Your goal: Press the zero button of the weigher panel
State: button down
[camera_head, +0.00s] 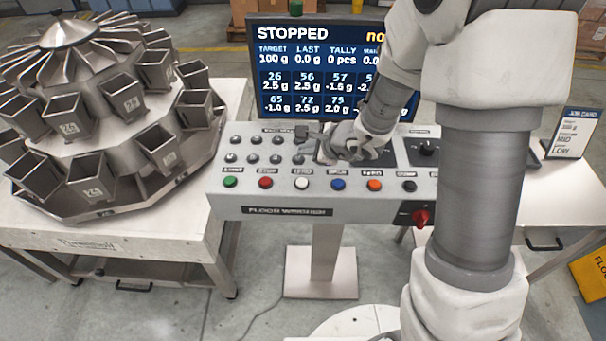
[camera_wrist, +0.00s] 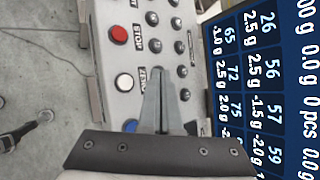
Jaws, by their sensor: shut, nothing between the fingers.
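The weigher panel (camera_head: 270,196) is a light grey console with a row of coloured buttons along its front. The white zero button (camera_head: 301,183) is third from the left, between the red and blue ones. In the wrist view the white button (camera_wrist: 124,82) has a label beside it that reads like "ZERO". My gripper (camera_head: 306,142) is over the small knobs behind the white button. In the wrist view its shut fingers (camera_wrist: 158,75) lie to the right of the button, apart from it in the picture. Nothing is held. The height of the fingertips above the panel is hard to tell.
Red (camera_head: 265,182) and blue (camera_head: 338,184) buttons flank the white one. Several small knobs (camera_head: 253,158) stand behind. A display (camera_head: 300,80) reading "STOPPED" rises at the back. A red switch (camera_head: 420,218) is at the front right; a multihead weigher (camera_head: 80,130) stands left.

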jog(key=shift+f, duration=0.1)
dwell(0.3)
jog(key=b, duration=0.5)
send_over(305, 184)
notch_tip(305, 184, down, 7)
jog(key=shift+r, duration=0.1)
jog(key=shift+f+b, duration=0.9)
jog(key=shift+b, duration=0.25)
jog(key=shift+f, duration=0.1)
dwell(0.8)
jog(key=shift+f+b, duration=0.35)
jog(key=shift+b, duration=0.4)
jog(key=shift+d+f+b, duration=0.1)
jog(key=shift+f+b, duration=0.3)
jog(key=shift+b, duration=0.3)
dwell(0.4)
jog(key=shift+r+p, duration=0.4)
jog(key=shift+r, duration=0.45)
